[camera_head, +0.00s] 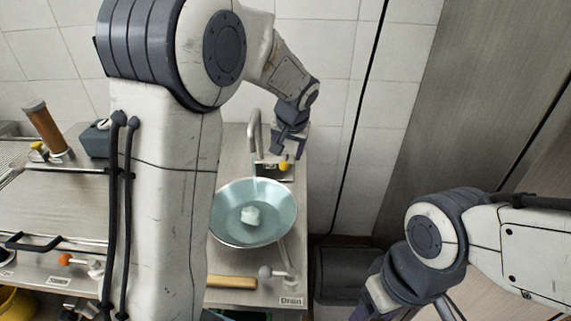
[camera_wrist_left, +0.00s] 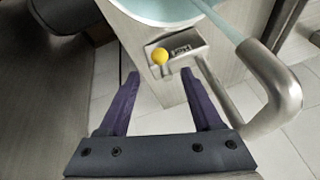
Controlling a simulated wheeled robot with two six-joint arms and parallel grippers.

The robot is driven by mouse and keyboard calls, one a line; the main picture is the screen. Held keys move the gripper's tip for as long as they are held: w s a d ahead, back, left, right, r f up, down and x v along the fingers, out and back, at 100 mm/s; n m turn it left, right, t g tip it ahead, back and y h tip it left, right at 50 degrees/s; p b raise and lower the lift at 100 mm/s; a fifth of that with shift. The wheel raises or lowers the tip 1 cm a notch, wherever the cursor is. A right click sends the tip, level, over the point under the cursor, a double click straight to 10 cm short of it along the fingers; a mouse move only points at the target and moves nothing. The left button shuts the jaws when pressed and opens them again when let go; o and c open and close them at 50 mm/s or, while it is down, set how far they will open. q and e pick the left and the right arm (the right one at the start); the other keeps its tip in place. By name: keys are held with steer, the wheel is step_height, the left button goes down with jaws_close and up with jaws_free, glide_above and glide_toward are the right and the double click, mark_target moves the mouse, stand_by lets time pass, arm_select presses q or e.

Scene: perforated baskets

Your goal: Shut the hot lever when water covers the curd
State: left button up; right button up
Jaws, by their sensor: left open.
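The hot lever has a yellow knob (camera_head: 284,166) and stands on a metal block beside the tap (camera_head: 254,140). In the left wrist view the knob (camera_wrist_left: 160,56) shows beyond my fingertips, next to a small dark label too blurred to read surely. My left gripper (camera_head: 288,152) is open just above the lever; its purple fingers (camera_wrist_left: 163,78) are apart and empty. A pale stream runs from the spout (camera_wrist_left: 275,90) into the round basin (camera_head: 218,226). The white curd (camera_head: 250,215) lies in the bluish water; I cannot tell whether its top is covered. My right gripper (camera_head: 372,303) is partly cut off.
A drain valve (camera_head: 268,272) with a grey knob and a wooden handle (camera_head: 232,281) are at the counter's front. An orange-knobbed valve (camera_head: 66,260) and a brown cylinder (camera_head: 43,125) are at the left. A dark bin (camera_head: 340,272) stands right of the counter. My left arm hides part of the counter.

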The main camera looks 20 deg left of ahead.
mark_target(285, 163)
arm_select(q)
steer(key=x, duration=0.7)
steer(key=shift+f, duration=0.1)
jaws_close()
stand_by(1.2)
